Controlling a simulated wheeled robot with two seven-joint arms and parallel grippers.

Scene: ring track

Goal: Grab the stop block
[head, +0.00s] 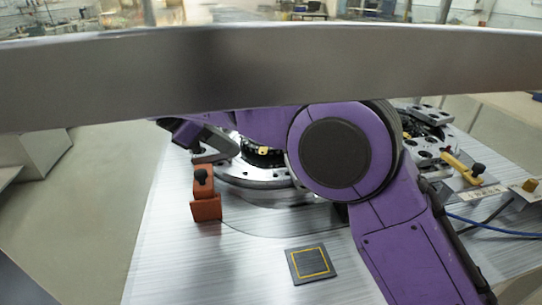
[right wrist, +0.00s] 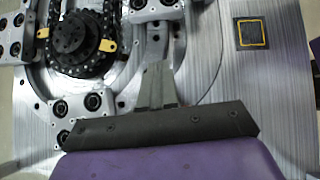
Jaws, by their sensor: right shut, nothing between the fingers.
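An orange-red block with a black knob (head: 205,196), which looks like the stop block, stands upright on the metal table (head: 165,260) at the left of the ring track in the head view. I do not see it in the right wrist view. My right gripper (head: 222,150) reaches over the track just behind and above the block, apart from it as far as I can tell. In the right wrist view its fingers (right wrist: 155,85) are together and empty, above the ring track (right wrist: 205,60). My left gripper is not in view.
A dark square pad with a yellow outline (head: 311,264) lies on the table front; it also shows in the right wrist view (right wrist: 250,32). A yellow clamp (head: 462,168) and blue cable (head: 490,226) are at the right. A grey bar crosses the upper head view.

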